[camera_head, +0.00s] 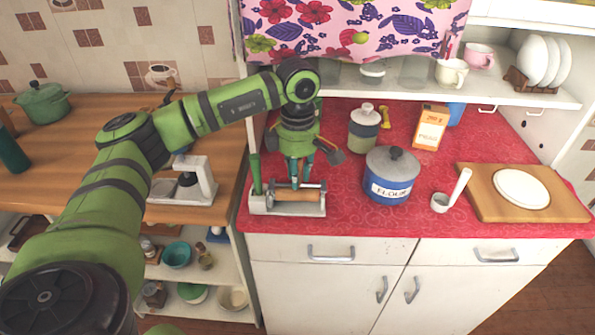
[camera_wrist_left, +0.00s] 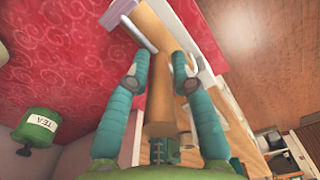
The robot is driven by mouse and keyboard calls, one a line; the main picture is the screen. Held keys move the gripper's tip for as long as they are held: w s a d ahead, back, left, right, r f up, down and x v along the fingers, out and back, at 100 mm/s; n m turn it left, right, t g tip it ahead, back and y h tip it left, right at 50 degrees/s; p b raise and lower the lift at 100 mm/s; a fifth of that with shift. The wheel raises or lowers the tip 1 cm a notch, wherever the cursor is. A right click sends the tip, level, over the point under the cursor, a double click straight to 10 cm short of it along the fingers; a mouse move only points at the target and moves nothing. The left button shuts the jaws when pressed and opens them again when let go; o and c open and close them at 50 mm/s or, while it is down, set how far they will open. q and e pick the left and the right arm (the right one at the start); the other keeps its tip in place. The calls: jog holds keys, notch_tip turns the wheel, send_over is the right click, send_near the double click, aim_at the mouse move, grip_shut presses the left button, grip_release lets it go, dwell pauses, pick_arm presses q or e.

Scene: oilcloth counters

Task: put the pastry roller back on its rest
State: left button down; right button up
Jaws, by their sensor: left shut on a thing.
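The pastry roller (camera_head: 302,196) has a wooden barrel and a metal frame. It is low at the white rest (camera_head: 262,207) on the counter's left front part. My left gripper (camera_head: 295,182) points down over it. In the left wrist view the roller's wooden part (camera_wrist_left: 159,100) lies between the two teal fingers, and the gripper (camera_wrist_left: 161,75) is shut on it. The pale rest (camera_wrist_left: 206,75) shows beside and beyond the fingers. I cannot tell whether the roller touches the rest. My right gripper is in neither view.
A blue flour pot (camera_head: 390,178) stands close right of the rest, with a tea canister (camera_head: 363,130) behind. A white appliance (camera_head: 185,185) stands left on the wooden counter. Red cloth in front is narrow.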

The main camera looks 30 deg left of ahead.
pick_arm(q)
jog(key=shift+f, duration=0.3)
jog(key=shift+f, duration=0.1)
jog(key=shift+f+b, duration=0.4)
jog(key=shift+b, duration=0.15)
jog(key=c, duration=1)
grip_release()
